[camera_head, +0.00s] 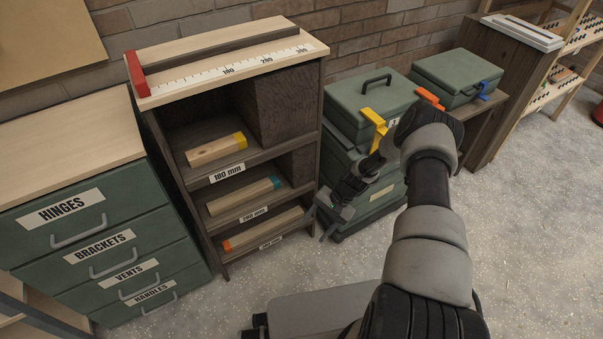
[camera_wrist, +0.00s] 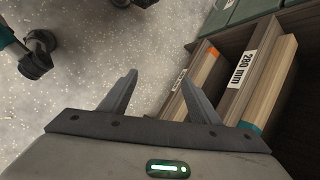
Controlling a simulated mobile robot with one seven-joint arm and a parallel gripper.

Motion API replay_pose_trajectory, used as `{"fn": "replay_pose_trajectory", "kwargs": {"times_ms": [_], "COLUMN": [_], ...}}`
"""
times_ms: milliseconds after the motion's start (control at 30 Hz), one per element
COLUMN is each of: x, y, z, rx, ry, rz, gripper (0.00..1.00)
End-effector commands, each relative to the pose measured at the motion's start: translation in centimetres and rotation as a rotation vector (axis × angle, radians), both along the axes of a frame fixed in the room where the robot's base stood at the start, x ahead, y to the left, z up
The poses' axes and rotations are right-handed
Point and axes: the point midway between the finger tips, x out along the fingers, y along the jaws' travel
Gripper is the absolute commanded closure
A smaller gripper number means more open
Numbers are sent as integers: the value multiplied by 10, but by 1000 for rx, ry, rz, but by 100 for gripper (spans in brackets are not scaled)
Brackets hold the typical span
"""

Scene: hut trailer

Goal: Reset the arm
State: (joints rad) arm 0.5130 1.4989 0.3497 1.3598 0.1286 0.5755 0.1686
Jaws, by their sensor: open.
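My gripper (camera_head: 326,222) hangs low in front of the shelf unit (camera_head: 313,150), near its right side, with my arm reaching in from the lower right. In the wrist view my gripper (camera_wrist: 160,95) has its two fingers spread apart with nothing between them. The grey speckled floor shows beyond the fingertips. The right finger appears close to the shelf edge in that view; I cannot tell whether it touches.
Wood blocks with yellow (camera_head: 216,150), teal (camera_head: 243,197) and orange (camera_head: 264,230) ends lie on labelled shelves. A green drawer cabinet (camera_head: 150,215) stands left. Green cases (camera_head: 375,95) are stacked behind my arm. Open floor (camera_head: 540,230) lies to the right.

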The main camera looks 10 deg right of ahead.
Motion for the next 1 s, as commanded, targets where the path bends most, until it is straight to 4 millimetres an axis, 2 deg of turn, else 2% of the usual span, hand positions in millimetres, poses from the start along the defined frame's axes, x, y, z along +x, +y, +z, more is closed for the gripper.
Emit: {"fn": "replay_pose_trajectory", "kwargs": {"times_ms": [200,267,333,467,500,667,800,867,1000], "x": [3,8,17,36,39,41,28,18,-13], "y": [-1,-3,-7,-16,-18,-21,-19,-17,-11], "z": [6,18,43,117,142,241,324,357,428], "rx": [-6,-17,-41,-112,-137,-238,-322,-358,-435], "ry": [-5,-17,-39,-99,-118,-191,-254,-283,-351], "rz": [8,25,60,159,189,302,381,409,467], "gripper": [43,43,43,43,43,43,43,43,43]}}
